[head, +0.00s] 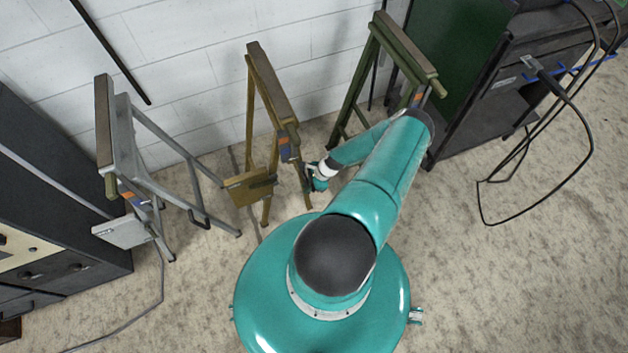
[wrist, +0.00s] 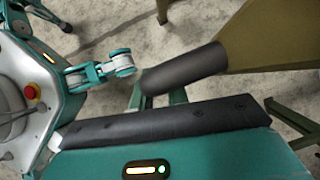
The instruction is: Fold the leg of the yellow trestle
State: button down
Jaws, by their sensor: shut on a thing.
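The yellow trestle (head: 267,85) stands in the middle of the head view, near the wall, with its legs spread. A flat yellow panel (head: 246,189) sits low between its legs. My gripper (head: 313,178) is at the lower part of its right leg (head: 303,182). In the wrist view, a dark round grip (wrist: 188,68) lies across my gripper (wrist: 158,94), beside a wide yellow-brown surface (wrist: 275,35). My gripper is shut on this grip; the fingertips are partly hidden behind it.
A grey trestle (head: 147,150) stands to the left and a green trestle (head: 362,85) to the right. A dark cabinet (head: 480,100) with hanging cables (head: 570,105) is at the right. Dark drawers (head: 50,240) stand at the left. Carpet is clear at the lower right.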

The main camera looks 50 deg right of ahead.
jog(key=w+a+r+t+y, duration=0.1)
jog(key=w+a+t+y, duration=0.1)
jog(key=w+a, duration=0.3)
jog(key=a+y, duration=0.1)
jog(key=a, duration=0.3)
jog(key=shift+w+a, duration=0.15)
jog(key=shift+w, duration=0.1)
jog(key=c, duration=1.4)
grip_release()
jog(key=shift+a, duration=0.1)
jog(key=shift+o, duration=0.2)
jog(key=v, duration=1.4)
